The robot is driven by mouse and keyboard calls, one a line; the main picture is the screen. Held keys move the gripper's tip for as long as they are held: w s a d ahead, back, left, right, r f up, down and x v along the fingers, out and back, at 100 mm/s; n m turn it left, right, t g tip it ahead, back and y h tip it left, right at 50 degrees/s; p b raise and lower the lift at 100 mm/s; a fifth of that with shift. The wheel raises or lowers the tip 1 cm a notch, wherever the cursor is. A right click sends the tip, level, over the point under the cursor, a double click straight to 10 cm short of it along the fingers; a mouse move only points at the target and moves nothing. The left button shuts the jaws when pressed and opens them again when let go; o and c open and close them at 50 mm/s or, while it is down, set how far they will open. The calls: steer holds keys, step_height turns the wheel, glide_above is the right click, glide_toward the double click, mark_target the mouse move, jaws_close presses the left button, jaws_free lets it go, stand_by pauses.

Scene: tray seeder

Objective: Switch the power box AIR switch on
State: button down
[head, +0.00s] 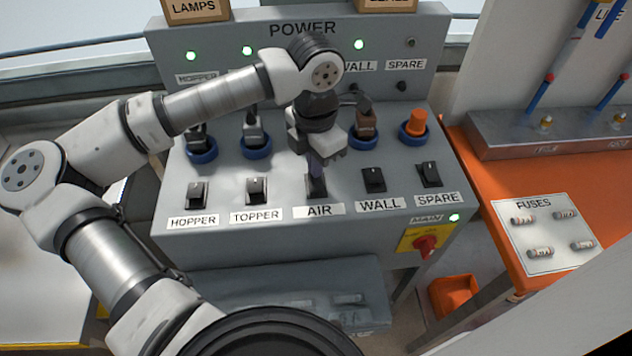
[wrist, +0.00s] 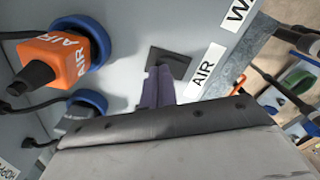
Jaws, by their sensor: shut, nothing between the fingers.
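The power box (head: 330,235) is a grey console with a row of black rocker switches. The AIR switch (head: 317,187) is the middle one, above its AIR label (head: 319,209). My gripper (head: 317,170) is shut and empty, with its fingertips right at the AIR switch. In the wrist view the purple fingers (wrist: 156,88) overlap the black switch (wrist: 172,62) beside the AIR label (wrist: 202,72). They seem to touch it, but contact and the rocker's tilt cannot be told. My arm hides the AIR lamp in the head view.
HOPPER (head: 196,193), TOPPER (head: 257,190), WALL (head: 373,179) and SPARE (head: 429,174) switches flank it. An orange AIR plug (wrist: 62,62) sits in a blue-ringed socket above. Lit green lamps show on the back panel; the SPARE lamp (head: 410,42) is dark. A red MAIN knob (head: 425,246) is lower right.

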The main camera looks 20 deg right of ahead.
steer(key=shift+f+b, duration=0.45)
steer(key=shift+r, duration=0.1)
steer(key=shift+r+p, duration=1.5)
steer(key=shift+r, duration=1.95)
